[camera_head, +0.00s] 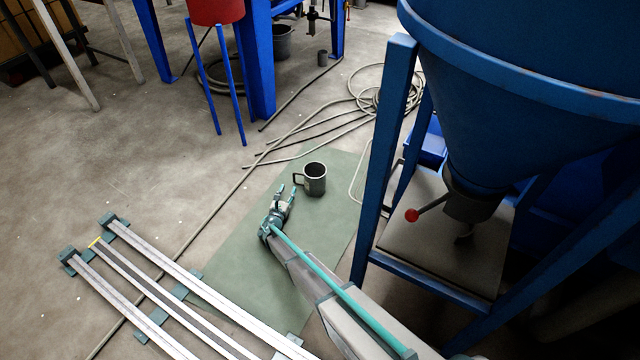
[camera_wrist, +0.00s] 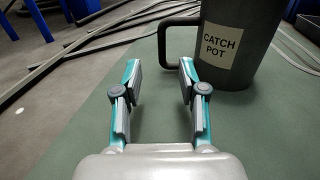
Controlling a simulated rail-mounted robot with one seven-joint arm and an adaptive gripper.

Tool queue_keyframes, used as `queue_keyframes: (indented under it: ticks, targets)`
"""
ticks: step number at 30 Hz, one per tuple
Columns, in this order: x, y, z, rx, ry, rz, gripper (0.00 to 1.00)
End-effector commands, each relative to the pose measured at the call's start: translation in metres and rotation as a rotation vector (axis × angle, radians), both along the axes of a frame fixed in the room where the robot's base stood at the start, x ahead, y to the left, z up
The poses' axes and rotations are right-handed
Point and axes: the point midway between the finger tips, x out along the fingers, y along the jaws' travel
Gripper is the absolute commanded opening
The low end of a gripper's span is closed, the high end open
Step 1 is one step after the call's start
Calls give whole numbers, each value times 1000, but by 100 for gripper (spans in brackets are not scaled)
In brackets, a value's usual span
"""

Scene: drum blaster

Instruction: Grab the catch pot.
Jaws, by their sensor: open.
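The catch pot (camera_head: 315,180) is a dark grey mug-like pot with a side handle, standing upright on a green mat (camera_head: 240,277). In the wrist view the pot (camera_wrist: 238,68) carries a white label reading "CATCH POT", and its handle (camera_wrist: 163,45) points left. My gripper (camera_head: 288,191) is just left of the pot. In the wrist view my gripper (camera_wrist: 158,70) is open, with empty space between its fingers. The handle lies ahead of the fingers, with its near end around the right fingertip. I cannot tell whether they touch.
A blue hopper (camera_head: 530,90) on a blue frame stands at the right, with a red-knobbed lever (camera_head: 411,215) below it. Hoses (camera_head: 370,100) lie coiled behind the pot. Floor rails (camera_head: 180,300) run at the lower left. Open floor lies left.

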Motion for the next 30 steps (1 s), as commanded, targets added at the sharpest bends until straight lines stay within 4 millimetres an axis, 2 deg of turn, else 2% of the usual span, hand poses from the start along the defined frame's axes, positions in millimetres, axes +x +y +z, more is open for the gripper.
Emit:
queue_keyframes:
  ticks: [4,13,22,30]
  targets:
    - [23,-7,-2,2,-2,-4,41]
    - [43,-14,-2,3,-1,-3,41]
    - [80,-25,-2,3,-2,-4,41]
    - [84,-27,1,2,0,-2,41]
